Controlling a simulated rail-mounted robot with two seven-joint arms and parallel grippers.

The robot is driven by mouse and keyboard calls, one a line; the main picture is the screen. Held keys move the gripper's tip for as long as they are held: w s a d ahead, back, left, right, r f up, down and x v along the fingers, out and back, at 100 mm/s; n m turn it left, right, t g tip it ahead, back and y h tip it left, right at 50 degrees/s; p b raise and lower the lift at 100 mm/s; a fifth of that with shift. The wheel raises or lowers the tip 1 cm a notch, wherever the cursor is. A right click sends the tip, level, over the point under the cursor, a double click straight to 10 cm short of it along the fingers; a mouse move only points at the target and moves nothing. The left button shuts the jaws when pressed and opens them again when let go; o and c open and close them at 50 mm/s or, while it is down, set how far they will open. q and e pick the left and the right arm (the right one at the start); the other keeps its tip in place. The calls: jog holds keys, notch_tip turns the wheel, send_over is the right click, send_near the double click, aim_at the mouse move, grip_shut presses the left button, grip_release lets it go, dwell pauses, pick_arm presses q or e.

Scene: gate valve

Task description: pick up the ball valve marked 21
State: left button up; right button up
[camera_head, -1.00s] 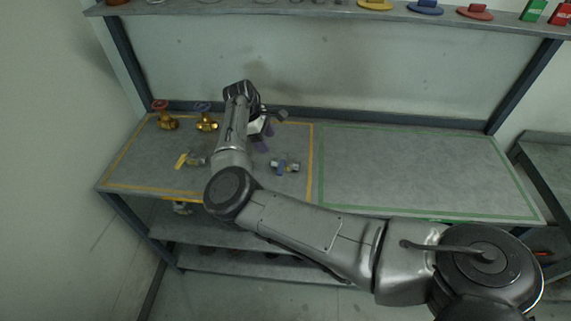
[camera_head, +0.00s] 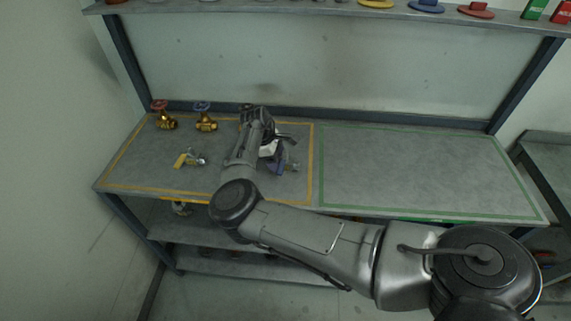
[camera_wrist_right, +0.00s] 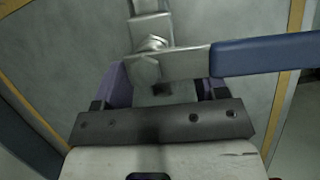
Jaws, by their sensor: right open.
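A ball valve with a blue lever (camera_head: 281,169) lies on the workbench inside the yellow outline, partly hidden by my right gripper (camera_head: 273,156). In the right wrist view, its blue lever (camera_wrist_right: 265,53) points right, with a metal hex nut (camera_wrist_right: 145,70) at the pivot. My right gripper's two purple fingers (camera_wrist_right: 162,88) are open and apart, with the valve close in front of and partly between them. I cannot tell if they touch it. A second ball valve with a yellow lever (camera_head: 188,160) lies further left. No number is legible on either. My left gripper is not in view.
Two brass gate valves with a red wheel (camera_head: 160,106) and a blue wheel (camera_head: 202,107) stand at the back left. The green-outlined right half of the bench (camera_head: 415,170) is clear. A shelf (camera_head: 300,10) with several items runs above the back.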

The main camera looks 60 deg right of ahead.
jog(key=shift+c, duration=0.3)
grip_shut()
dwell(0.4)
